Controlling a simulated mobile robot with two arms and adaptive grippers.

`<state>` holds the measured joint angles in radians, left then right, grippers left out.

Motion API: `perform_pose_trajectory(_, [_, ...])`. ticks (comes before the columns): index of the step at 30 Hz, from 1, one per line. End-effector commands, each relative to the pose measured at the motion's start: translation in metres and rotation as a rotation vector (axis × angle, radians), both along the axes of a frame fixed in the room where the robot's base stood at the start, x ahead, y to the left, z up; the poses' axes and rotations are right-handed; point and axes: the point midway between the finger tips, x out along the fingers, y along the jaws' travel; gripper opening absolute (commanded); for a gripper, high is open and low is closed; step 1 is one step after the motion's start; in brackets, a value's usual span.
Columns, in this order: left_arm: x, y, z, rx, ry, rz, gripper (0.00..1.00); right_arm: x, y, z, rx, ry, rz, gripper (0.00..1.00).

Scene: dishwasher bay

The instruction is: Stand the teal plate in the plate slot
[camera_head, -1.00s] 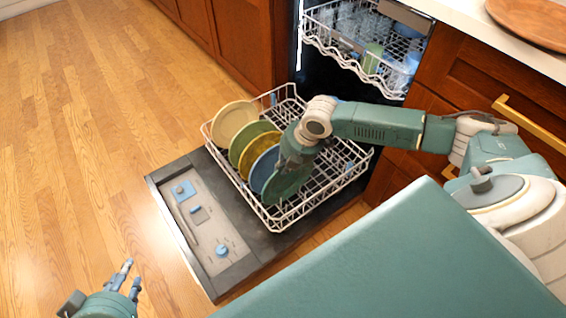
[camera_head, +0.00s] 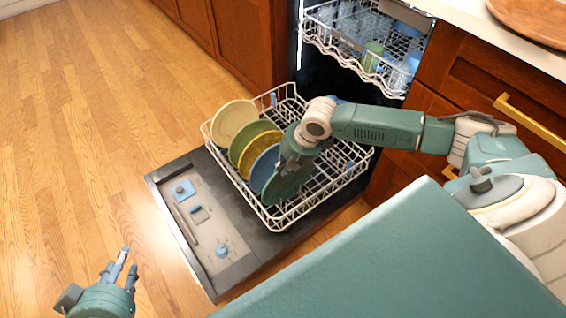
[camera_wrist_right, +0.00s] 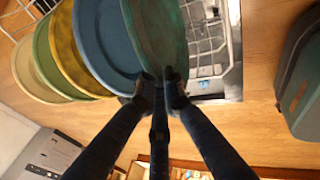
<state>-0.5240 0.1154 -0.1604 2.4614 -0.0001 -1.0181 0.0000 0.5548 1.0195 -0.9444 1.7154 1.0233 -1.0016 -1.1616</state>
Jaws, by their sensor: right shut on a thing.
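The teal plate (camera_head: 284,189) stands on edge in the lower dishwasher rack (camera_head: 268,222), at the near end of a row of plates. In the right wrist view the teal plate (camera_wrist_right: 155,30) is tilted, beside and partly over the blue plate (camera_wrist_right: 105,40). My right gripper (camera_head: 293,165) is shut on its edge, with the fingertips (camera_wrist_right: 161,78) at the rim in the wrist view. The plate's bottom edge and its seating in the slot are hard to see. My left gripper (camera_head: 122,265) is open and empty at the lower left, over the floor.
Yellow (camera_head: 246,150), green (camera_head: 250,138) and cream (camera_head: 233,118) plates stand beyond the blue one. The rack rests on the open dishwasher door (camera_head: 225,240). An upper rack (camera_head: 350,55) holds cups. Rack space right of my right gripper is free.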

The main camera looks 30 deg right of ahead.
Motion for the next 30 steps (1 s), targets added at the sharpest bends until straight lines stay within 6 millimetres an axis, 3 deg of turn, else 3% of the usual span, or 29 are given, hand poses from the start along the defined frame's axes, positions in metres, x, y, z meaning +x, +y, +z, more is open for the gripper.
perform_pose_trajectory(20, [0.0061, -0.0039, 0.0063, -0.012, -0.041, -0.004, 0.30, 0.0008, 0.0000, -0.0050, 0.000, -0.002, 0.000, 0.00])
perform_pose_trajectory(21, [0.0065, -0.0041, 0.0070, -0.012, -0.044, -0.005, 0.30, 0.0009, 0.0000, -0.0046, 0.000, -0.002, 0.000, 0.15])
perform_pose_trajectory(23, [0.0066, -0.0042, 0.0072, -0.012, -0.045, -0.005, 0.30, 0.0008, 0.0000, -0.0047, 0.000, -0.002, 0.000, 0.27])
perform_pose_trajectory(30, [0.0065, -0.0043, 0.0069, -0.012, -0.044, -0.005, 0.30, -0.0007, -0.0002, -0.0063, 0.000, 0.002, 0.000, 0.29])
